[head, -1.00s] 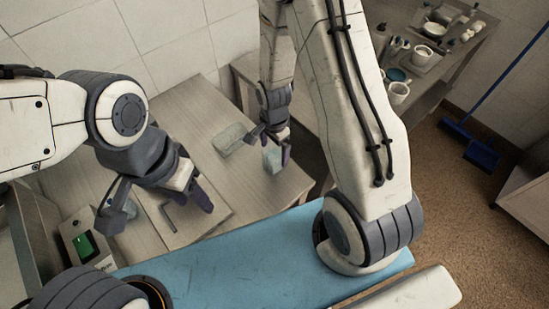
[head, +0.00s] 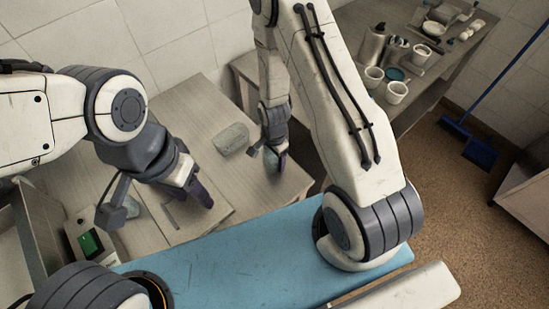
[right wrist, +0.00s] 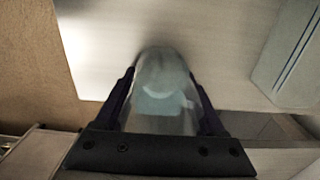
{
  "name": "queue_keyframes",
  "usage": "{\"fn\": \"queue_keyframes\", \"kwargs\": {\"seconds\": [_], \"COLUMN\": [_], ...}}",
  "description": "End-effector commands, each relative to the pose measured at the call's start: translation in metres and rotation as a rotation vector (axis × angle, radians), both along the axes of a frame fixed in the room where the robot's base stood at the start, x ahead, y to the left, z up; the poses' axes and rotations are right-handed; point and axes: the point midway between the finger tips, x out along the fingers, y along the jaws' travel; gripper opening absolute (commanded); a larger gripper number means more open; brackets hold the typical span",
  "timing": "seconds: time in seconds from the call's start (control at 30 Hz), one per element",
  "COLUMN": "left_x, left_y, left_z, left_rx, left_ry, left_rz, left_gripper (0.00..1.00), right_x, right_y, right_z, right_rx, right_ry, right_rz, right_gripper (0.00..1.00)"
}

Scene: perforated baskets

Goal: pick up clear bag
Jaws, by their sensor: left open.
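The clear bag (right wrist: 162,100) is a pale, see-through pouch with a bluish-grey lower part. In the right wrist view it fills the room between the two dark fingers of my right gripper (right wrist: 163,80), which press at its sides. In the head view my right gripper (head: 272,153) is over the right part of the wooden table, and the bag (head: 276,161) is mostly hidden behind its fingers. I cannot tell whether the bag is clear of the table. My left gripper (head: 163,212) is open and empty over the table's left part.
A pale grey-green block-like item (head: 230,139) lies on the wooden table (head: 190,110), left of my right gripper. A dark L-shaped piece (head: 171,215) lies near my left gripper. A device with a green screen (head: 91,243) stands at the left. Cups (head: 396,92) stand on a far counter.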

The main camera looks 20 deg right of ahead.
Motion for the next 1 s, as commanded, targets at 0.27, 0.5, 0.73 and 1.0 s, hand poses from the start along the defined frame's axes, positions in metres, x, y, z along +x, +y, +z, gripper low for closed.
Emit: {"fn": "queue_keyframes", "kwargs": {"seconds": [0.27, 0.5, 0.73, 1.0], "left_x": [0.0, 0.0, 0.0, 0.0], "left_y": [0.0, 0.0, 0.0, 0.0], "left_z": [0.0, -0.001, -0.007, -0.017], "left_rx": [0.0, 0.0, 0.0, 0.0], "left_ry": [0.0, 0.0, 0.0, 0.0], "left_rz": [0.0, 0.0, 0.001, 0.003], "left_gripper": [0.5, 0.5, 0.5, 0.5], "right_x": [0.0, 0.001, 0.002, -0.018], "right_y": [0.0, 0.0, 0.0, -0.009], "right_z": [0.001, 0.01, 0.03, 0.051], "right_rx": [0.0, 0.0, 0.001, 0.001], "right_ry": [-0.001, -0.001, -0.005, -0.002], "right_rz": [0.0, -0.001, 0.001, -0.002], "right_gripper": [0.07, 0.07, 0.07, 0.07]}}
